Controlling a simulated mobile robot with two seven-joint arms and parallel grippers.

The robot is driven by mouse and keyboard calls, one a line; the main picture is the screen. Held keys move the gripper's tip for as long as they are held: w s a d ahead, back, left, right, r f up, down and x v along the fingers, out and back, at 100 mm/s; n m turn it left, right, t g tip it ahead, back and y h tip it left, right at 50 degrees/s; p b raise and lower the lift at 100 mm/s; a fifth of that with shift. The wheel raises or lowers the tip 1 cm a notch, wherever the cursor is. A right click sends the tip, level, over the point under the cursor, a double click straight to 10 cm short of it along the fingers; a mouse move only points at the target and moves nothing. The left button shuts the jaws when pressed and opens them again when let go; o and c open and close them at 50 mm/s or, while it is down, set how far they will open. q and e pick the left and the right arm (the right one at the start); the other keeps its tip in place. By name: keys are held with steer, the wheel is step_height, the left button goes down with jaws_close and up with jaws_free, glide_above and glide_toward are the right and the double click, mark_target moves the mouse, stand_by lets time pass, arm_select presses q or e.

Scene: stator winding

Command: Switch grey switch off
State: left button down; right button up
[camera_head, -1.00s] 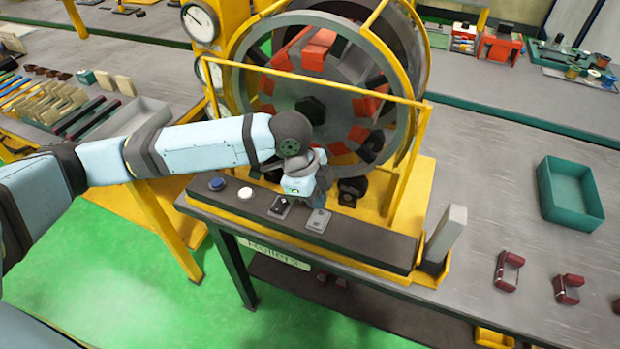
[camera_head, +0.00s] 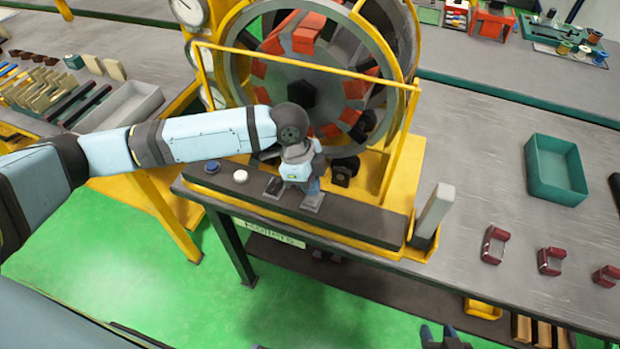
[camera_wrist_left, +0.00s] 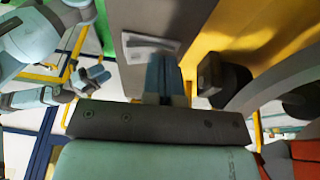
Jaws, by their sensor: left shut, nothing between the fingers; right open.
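The grey switch (camera_head: 312,203) is a small light grey plate on the dark strip along the front of the winding machine. It also shows in the left wrist view (camera_wrist_left: 150,47). My left gripper (camera_head: 312,188) is shut and empty, pointing down right at this switch; its fingertips (camera_wrist_left: 160,62) overlap the plate's edge in the left wrist view. Whether they touch it, and the switch's position, I cannot tell. My right gripper (camera_head: 442,338) is open and empty at the bottom edge, and also shows in the left wrist view (camera_wrist_left: 91,80).
A black switch (camera_head: 273,188), a white button (camera_head: 240,176) and a blue button (camera_head: 212,167) sit left on the same strip. A yellow rail (camera_head: 300,62) and the large stator wheel (camera_head: 262,85) stand behind. A grey block (camera_head: 434,215) stands at the right end.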

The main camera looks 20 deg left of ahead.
arm_select(q)
steer(key=shift+s, duration=0.15)
steer(key=shift+s+r+p, duration=0.2)
steer(key=shift+s+p, duration=0.35)
steer(key=shift+p, duration=0.35)
steer(key=shift+s+f, duration=0.1)
arm_select(e)
steer(key=shift+r, duration=0.85)
steer(key=shift+f, duration=0.1)
arm_select(q)
steer(key=shift+a+r, duration=0.15)
steer(key=shift+r, duration=0.15)
steer(key=v, duration=1.3)
arm_select(e)
steer(key=shift+d+f, duration=0.1)
steer(key=shift+f, duration=0.1)
steer(key=shift+s+f, duration=0.15)
